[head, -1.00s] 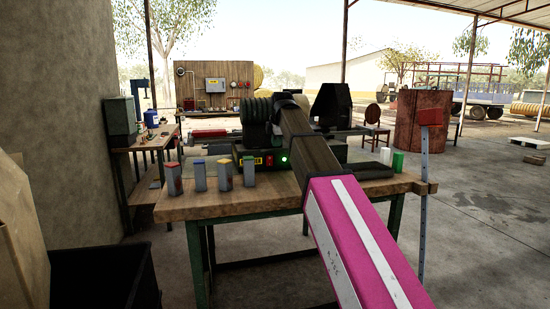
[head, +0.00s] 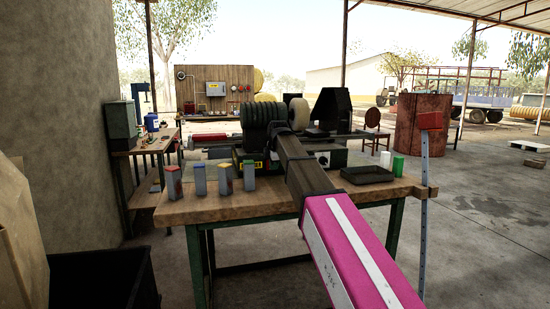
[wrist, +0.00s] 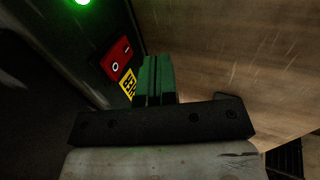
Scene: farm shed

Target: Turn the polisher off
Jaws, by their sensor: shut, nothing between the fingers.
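The polisher stands on the wooden bench, with a dark ribbed wheel (head: 264,115) and a pale wheel (head: 299,114). In the wrist view its dark front panel carries a red switch (wrist: 117,58) marked O and I, a yellow label (wrist: 129,85), and a green lamp (wrist: 82,2) that is lit. My gripper (wrist: 149,60) is shut and empty. Its green fingertips are just right of the switch and label in the wrist view; I cannot tell if they touch the panel. In the head view my arm hides the gripper tips, switch and lamp.
Several small coloured-top blocks (head: 198,179) stand along the bench (head: 225,205) at left front. A dark tray (head: 368,175) and white and green cylinders (head: 398,166) are at right.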

